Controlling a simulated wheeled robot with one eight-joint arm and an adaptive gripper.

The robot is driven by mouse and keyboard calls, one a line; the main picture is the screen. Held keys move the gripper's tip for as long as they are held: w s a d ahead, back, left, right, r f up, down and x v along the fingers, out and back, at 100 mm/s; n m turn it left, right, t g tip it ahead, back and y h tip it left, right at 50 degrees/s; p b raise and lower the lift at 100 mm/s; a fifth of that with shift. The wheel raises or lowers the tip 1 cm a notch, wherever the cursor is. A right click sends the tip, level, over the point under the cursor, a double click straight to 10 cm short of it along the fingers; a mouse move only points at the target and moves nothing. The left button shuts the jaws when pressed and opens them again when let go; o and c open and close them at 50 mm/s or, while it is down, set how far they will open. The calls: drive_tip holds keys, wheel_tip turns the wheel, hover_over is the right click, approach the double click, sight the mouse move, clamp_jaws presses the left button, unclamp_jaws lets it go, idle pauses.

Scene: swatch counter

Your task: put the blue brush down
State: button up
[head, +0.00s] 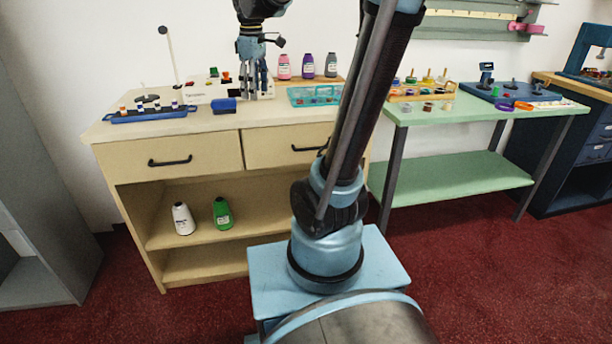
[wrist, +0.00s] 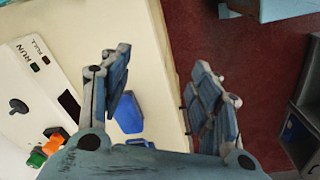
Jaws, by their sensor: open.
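The blue brush (head: 223,106) lies on the cream counter (head: 160,132) near its front edge. In the wrist view the blue brush (wrist: 128,113) shows beside the left finger, on its inner side, partly hidden by that finger and the gripper body. My gripper (head: 254,92) points down over the counter, just right of the brush in the head view. In the wrist view my gripper (wrist: 158,75) is open, its fingers wide apart, with nothing held between them. The left finger is over the counter and the right one is out past its edge.
A white panel (wrist: 33,85) with a knob and coloured buttons stands close to the gripper. A blue tray (head: 150,115) is at the left and a teal tray (head: 315,96) at the right. Bottles (head: 308,66) stand behind. Some bare counter lies in front of the brush.

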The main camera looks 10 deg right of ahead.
drive_tip(key=s+d+f+m, duration=0.5)
drive_tip(key=s+f+m, duration=0.1)
drive_tip(key=s+f, duration=0.4)
drive_tip(key=s+d+f+m+t, duration=0.1)
drive_tip(key=s+d+f+m, duration=0.4)
drive_tip(key=s+f, duration=0.5)
drive_tip(key=shift+s+d+f+m, duration=0.4)
drive_tip(key=shift+s+d, duration=0.25)
drive_tip(key=shift+s, duration=0.2)
drive_tip(key=shift+w+f, duration=0.2)
drive_tip(key=shift+w, duration=0.3)
drive_tip(key=shift+o, duration=0.6)
